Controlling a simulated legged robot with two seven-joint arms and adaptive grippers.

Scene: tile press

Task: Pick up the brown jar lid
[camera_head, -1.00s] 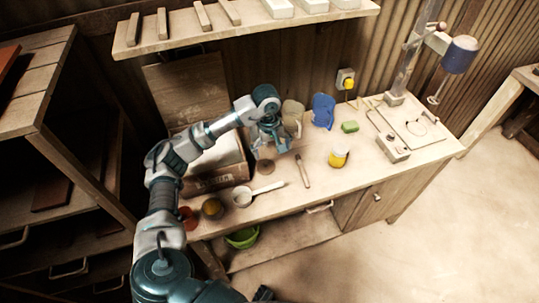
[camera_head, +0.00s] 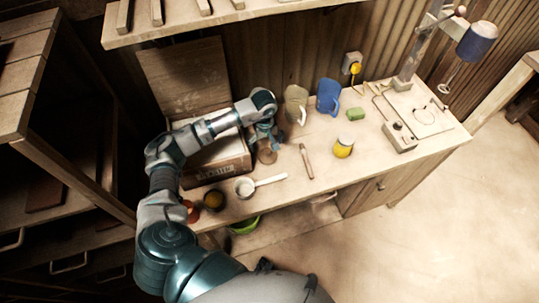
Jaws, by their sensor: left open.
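The brown jar lid (camera_head: 267,156) lies flat on the workbench (camera_head: 330,186), between the open wooden box and the wooden-handled tool. My left gripper (camera_head: 266,143) is open just above and behind the lid, its fingers pointing down toward it. The fingers partly overlap the lid in the picture, and I cannot tell whether they touch it. My right gripper is not in view.
An open wooden box (camera_head: 228,168) stands left of the lid. A white ladle (camera_head: 246,187) and a tool (camera_head: 307,161) lie in front. A beige pitcher (camera_head: 295,103), blue pitcher (camera_head: 328,96), green block (camera_head: 356,114) and yellow jar (camera_head: 343,147) stand behind and to the right.

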